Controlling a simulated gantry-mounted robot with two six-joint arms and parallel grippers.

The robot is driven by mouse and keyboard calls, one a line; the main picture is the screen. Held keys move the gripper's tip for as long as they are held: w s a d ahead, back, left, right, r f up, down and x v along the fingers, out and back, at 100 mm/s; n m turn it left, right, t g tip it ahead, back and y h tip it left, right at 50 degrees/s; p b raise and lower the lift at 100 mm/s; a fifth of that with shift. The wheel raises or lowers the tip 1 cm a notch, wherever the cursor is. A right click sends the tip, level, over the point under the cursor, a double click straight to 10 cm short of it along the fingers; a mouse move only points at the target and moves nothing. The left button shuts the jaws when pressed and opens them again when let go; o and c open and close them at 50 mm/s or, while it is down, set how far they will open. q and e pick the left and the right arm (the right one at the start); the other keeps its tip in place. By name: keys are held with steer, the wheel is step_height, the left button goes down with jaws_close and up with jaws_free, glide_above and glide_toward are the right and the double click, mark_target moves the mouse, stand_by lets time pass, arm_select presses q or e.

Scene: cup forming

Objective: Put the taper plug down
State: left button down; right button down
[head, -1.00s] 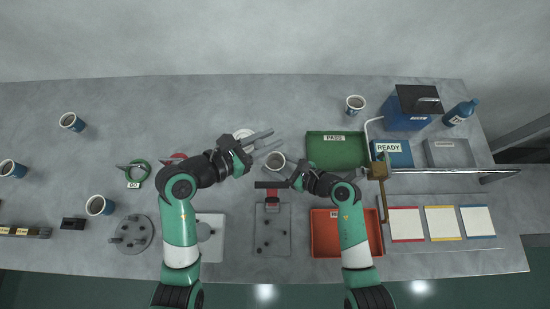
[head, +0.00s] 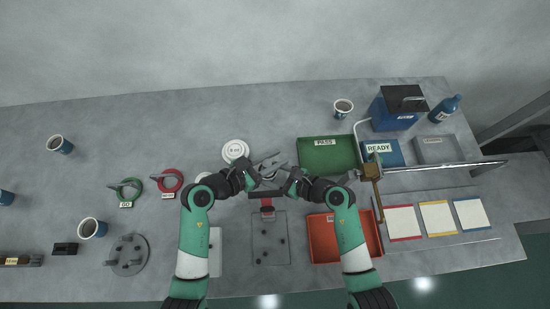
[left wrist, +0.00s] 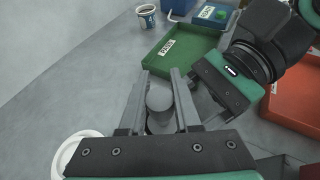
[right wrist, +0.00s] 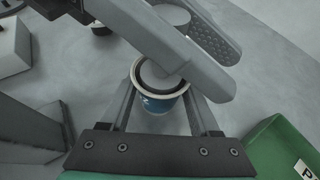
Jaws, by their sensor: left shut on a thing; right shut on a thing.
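My left gripper (head: 274,163) is shut on the taper plug (left wrist: 159,97), a smooth grey round piece between its fingers in the left wrist view. My right gripper (head: 284,178) is shut on a blue cup with a pale rim (right wrist: 163,98). The two grippers meet over the middle of the bench, and the left fingers cross above the cup in the right wrist view. The plug is at the cup's mouth there; how deep it sits in the cup is hidden by the left finger.
A white round disc (head: 235,151) lies just left of the grippers. Red (head: 168,181) and green (head: 127,190) ring gauges lie further left. A green PASS tray (head: 328,155) and red tray (head: 322,240) flank my right arm. A grey plate fixture (head: 269,245) stands in front.

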arm_select(q)
steer(key=shift+f, duration=0.3)
steer(key=c, duration=0.6)
jaws_free()
steer(key=shift+f, duration=0.1)
steer(key=v, duration=1.2)
